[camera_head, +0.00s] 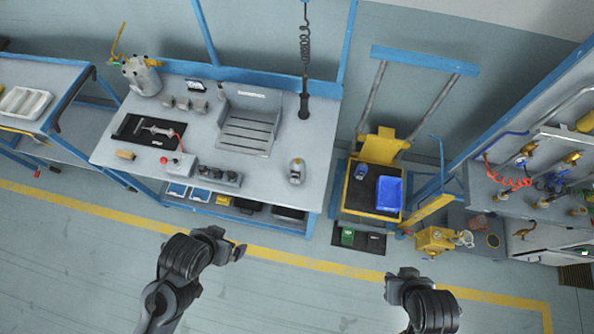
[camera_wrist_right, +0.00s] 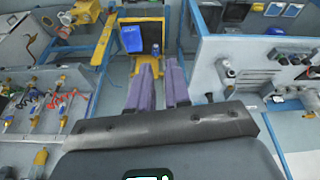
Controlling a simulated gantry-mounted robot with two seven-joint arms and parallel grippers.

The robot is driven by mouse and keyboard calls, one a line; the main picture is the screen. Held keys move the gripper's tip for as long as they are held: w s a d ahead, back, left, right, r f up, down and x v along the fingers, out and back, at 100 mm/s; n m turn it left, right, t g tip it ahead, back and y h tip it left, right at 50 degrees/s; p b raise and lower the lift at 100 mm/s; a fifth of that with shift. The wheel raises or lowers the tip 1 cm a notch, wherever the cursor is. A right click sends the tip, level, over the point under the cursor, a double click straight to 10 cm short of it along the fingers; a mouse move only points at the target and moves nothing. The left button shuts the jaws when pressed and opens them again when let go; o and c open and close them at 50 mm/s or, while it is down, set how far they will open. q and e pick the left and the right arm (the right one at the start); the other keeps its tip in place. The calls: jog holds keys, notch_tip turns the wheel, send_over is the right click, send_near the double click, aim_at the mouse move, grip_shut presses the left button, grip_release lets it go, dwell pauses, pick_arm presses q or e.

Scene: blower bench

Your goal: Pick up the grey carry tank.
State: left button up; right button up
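A grey tank (camera_head: 143,78) with a yellow fitting and hose on top stands upright at the back left corner of the grey workbench (camera_head: 265,190). It looks like the grey carry tank; I do not make it out in the right wrist view. My left gripper (camera_head: 238,252) is in front of the bench, well away from the tank; its fingers are too small to judge. My right gripper (camera_head: 392,277) is further right, over the floor in front of the yellow cart. In the right wrist view its two fingers (camera_wrist_right: 161,85) are apart with nothing between them.
The bench holds a slotted grey fixture (camera_head: 248,125), a black mat (camera_head: 147,132), several small grey parts and a small canister (camera_head: 297,171). A yellow cart (camera_head: 352,195) carries a blue bin (camera_head: 390,194). A hose rack (camera_head: 530,170) stands right. The front floor is clear.

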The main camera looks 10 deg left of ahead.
jog(key=o, duration=1.5)
